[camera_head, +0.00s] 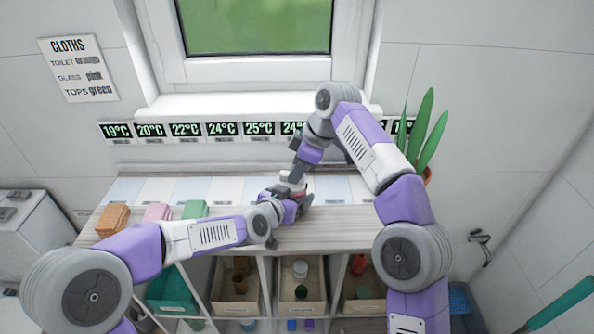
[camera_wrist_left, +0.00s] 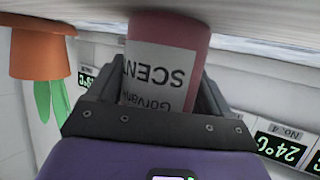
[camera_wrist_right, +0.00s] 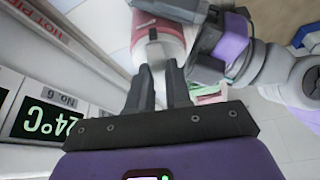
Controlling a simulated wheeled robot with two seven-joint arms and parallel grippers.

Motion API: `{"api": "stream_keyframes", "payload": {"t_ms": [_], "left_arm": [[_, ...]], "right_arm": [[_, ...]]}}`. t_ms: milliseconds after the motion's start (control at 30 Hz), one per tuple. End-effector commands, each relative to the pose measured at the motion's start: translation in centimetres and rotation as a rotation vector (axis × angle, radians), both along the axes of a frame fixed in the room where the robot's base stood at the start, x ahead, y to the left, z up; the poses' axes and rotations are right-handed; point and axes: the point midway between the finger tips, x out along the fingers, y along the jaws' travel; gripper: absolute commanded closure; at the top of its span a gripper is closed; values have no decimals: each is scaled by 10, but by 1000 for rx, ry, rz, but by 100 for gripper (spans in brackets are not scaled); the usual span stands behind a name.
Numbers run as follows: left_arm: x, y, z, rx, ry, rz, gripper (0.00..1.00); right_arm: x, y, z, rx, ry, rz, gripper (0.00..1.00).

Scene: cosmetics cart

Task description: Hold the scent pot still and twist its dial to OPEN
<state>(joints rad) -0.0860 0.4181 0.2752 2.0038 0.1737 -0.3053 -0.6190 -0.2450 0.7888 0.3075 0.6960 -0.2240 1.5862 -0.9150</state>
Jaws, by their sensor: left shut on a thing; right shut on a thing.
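The scent pot (camera_wrist_left: 165,65) is a pink-red cylinder with a white label reading SCENT, upside down in the left wrist view. It stands upright on the shelf top in the head view (camera_head: 293,188), mostly hidden by my grippers. My left gripper (camera_head: 290,208) is shut around its body from the side. My right gripper (camera_head: 296,178) comes from above and is shut on the pale dial (camera_wrist_right: 154,52) on top of the pot. The right wrist view shows its fingertips on either side of the dial. The dial's markings cannot be read.
Orange, pink and green cloths (camera_head: 112,219) stand at the left of the shelf top (camera_head: 335,232). A potted plant (camera_head: 424,135) stands at right. Temperature signs (camera_head: 222,129) line the wall behind. Bins (camera_head: 240,308) with bottles sit below. The front right of the top is clear.

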Motion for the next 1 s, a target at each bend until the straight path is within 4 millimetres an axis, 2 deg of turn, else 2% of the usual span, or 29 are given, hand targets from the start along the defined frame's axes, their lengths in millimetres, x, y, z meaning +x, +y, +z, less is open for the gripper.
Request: {"api": "stream_keyframes", "payload": {"t_ms": [300,800,833,1000], "left_arm": [[0,0,1,0,-4,0,65],[0,0,1,0,-3,1,65],[0,0,1,0,-3,1,65],[0,0,1,0,-3,1,65]], "right_arm": [[2,-1,-1,-2,-1,103,100],[2,-1,0,-1,-2,119,100],[2,-1,0,-1,-2,119,78],[2,-1,0,-1,-2,119,55]]}}
